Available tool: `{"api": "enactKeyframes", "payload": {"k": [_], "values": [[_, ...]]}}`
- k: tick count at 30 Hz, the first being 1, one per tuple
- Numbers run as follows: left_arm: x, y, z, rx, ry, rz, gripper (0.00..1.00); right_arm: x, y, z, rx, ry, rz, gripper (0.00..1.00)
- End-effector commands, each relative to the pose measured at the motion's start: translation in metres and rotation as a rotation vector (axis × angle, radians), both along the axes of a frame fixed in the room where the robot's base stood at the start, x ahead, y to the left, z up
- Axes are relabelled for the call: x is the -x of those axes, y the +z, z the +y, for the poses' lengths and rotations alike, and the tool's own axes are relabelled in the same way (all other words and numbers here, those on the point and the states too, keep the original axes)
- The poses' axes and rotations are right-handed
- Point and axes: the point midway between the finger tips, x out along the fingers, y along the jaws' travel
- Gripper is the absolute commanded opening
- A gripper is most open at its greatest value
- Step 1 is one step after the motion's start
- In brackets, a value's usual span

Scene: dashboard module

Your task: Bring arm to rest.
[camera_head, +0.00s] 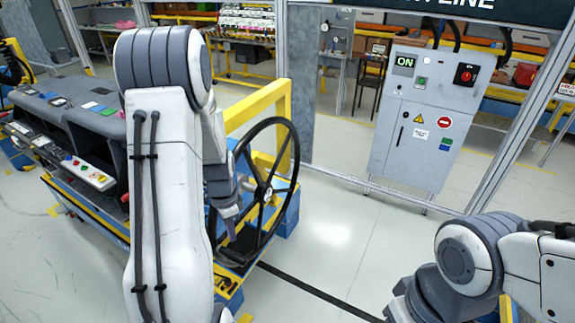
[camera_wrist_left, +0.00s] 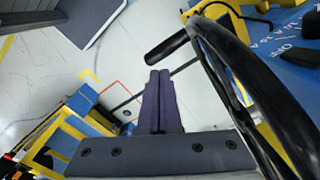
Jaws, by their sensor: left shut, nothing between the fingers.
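My left arm (camera_head: 165,180) hangs down through the middle of the head view. Its gripper (camera_head: 230,222) is beside the black steering wheel (camera_head: 289,160), on the wheel's left. In the left wrist view the two fingers of the left gripper (camera_wrist_left: 159,80) are pressed together with nothing between them. The wheel's rim (camera_wrist_left: 245,85) passes close on their right, and I cannot tell whether they touch. A dark handle-like rod (camera_wrist_left: 167,48) shows just beyond the fingertips. My right arm (camera_head: 470,265) shows at the lower right, with its gripper out of view.
A dashboard module (camera_head: 75,105) lies left of my left arm on a blue and yellow stand (camera_head: 75,200). A yellow frame (camera_head: 255,105) rises behind the wheel. A grey control cabinet (camera_head: 425,120) stands at the back right. The floor (camera_head: 335,235) between the wheel and cabinet is clear.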

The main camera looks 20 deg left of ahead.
Motion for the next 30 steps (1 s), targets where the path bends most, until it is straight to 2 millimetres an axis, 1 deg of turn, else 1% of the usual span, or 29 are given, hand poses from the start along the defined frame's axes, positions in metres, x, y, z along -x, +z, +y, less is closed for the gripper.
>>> {"api": "enactKeyframes", "payload": {"k": [4, 5, 7, 8, 11, 12, 14, 15, 17, 18, 20, 21, 24, 27, 30], "values": [[-0.001, 0.0, -0.003, 0.0, -0.002, -0.001, 0.0, 0.0, -0.002, 0.0, 0.0, 0.0, 0.0, 0.5], [-0.002, 0.001, -0.007, 0.0, -0.004, -0.001, 0.0, 0.0, -0.003, 0.0, 0.0, 0.0, 0.0, 0.5], [-0.007, 0.004, -0.024, -0.001, -0.011, -0.007, 0.0, 0.0, -0.01, 0.0, 0.0, -0.001, 0.0, 0.5], [-0.01, 0.006, -0.035, -0.001, -0.013, -0.009, 0.0, 0.0, -0.014, 0.0, 0.0, -0.001, 0.0, 0.5], [-0.014, 0.015, -0.088, 0.003, -0.022, -0.021, 0.0, 0.0, -0.03, 0.0, 0.0, -0.002, 0.0, 0.5], [-0.012, 0.02, -0.113, 0.007, -0.025, -0.026, 0.0, 0.0, -0.038, 0.0, 0.0, -0.003, 0.0, 0.5], [-0.003, 0.026, -0.151, 0.014, -0.029, -0.031, 0.0, 0.0, -0.049, 0.0, 0.0, -0.004, 0.0, 0.5], [0.005, 0.03, -0.174, 0.02, -0.031, -0.033, 0.0, 0.0, -0.056, 0.0, 0.0, -0.004, 0.0, 0.5], [0.022, 0.034, -0.207, 0.031, -0.034, -0.035, 0.0, 0.0, -0.066, 0.0, 0.0, -0.005, 0.0, 0.5], [0.035, 0.036, -0.227, 0.038, -0.035, -0.034, 0.0, 0.0, -0.073, 0.0, 0.0, -0.006, 0.001, 0.5], [0.058, 0.038, -0.253, 0.049, -0.038, -0.033, 0.0, 0.0, -0.083, 0.0, 0.0, -0.007, 0.001, 0.5], [0.074, 0.039, -0.267, 0.056, -0.04, -0.031, 0.0, 0.0, -0.088, 0.0, 0.0, -0.007, 0.001, 0.5], [0.11, 0.039, -0.291, 0.073, -0.042, -0.023, 0.0, 0.0, -0.101, 0.0, 0.0, -0.009, 0.001, 0.5], [0.139, 0.039, -0.303, 0.084, -0.042, -0.013, 0.0, 0.0, -0.108, 0.0, 0.0, -0.01, 0.001, 0.5], [0.156, 0.039, -0.309, 0.088, -0.04, -0.005, 0.0, 0.0, -0.112, 0.0, 0.0, -0.01, 0.001, 0.5]]}}
